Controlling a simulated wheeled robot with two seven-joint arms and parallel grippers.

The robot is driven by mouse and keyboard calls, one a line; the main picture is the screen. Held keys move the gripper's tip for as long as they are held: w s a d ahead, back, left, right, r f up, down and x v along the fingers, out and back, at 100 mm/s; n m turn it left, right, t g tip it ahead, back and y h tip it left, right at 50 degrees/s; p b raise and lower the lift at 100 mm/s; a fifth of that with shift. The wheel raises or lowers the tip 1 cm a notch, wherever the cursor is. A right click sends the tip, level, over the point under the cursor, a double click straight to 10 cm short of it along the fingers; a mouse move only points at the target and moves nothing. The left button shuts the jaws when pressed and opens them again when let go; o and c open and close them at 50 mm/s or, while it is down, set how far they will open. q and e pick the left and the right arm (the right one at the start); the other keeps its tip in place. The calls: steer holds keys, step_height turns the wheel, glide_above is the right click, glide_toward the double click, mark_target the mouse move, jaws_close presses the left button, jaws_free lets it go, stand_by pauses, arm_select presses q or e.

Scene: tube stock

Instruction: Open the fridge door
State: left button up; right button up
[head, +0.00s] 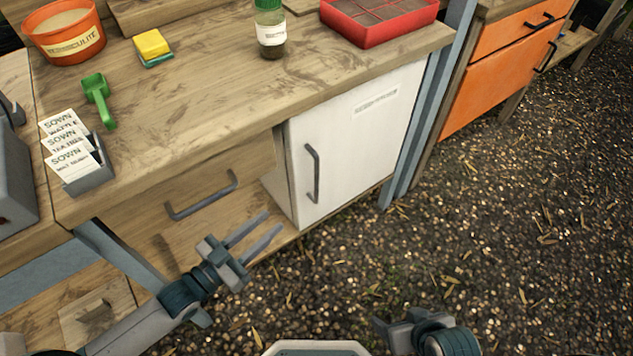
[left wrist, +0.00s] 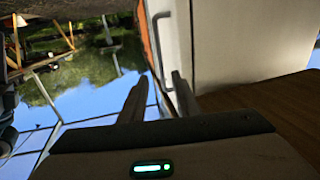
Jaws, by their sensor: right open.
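The white fridge door (head: 372,135) is under the workbench in the head view and looks shut. Its dark grey vertical bar handle (head: 312,174) is on the door's left side. My left gripper (head: 274,224) is open and empty, below and left of the handle and apart from it. My right gripper (head: 392,328) is open at the bottom of the head view, far from the door, partly cut off.
The wooden workbench (head: 200,85) carries an orange pot (head: 65,45), a sponge (head: 152,46), a green scoop (head: 98,98), seed packets (head: 75,150), a jar (head: 270,30) and a red tray (head: 375,22). A drawer (head: 190,170) is left of the fridge. Gravel in front is clear.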

mark_target(315, 184)
arm_select(q)
steer(key=x, duration=1.7)
steer(key=shift+w+d+b, duration=0.15)
steer(key=shift+w+b, duration=0.05)
steer(key=shift+b, duration=0.1)
jaws_close()
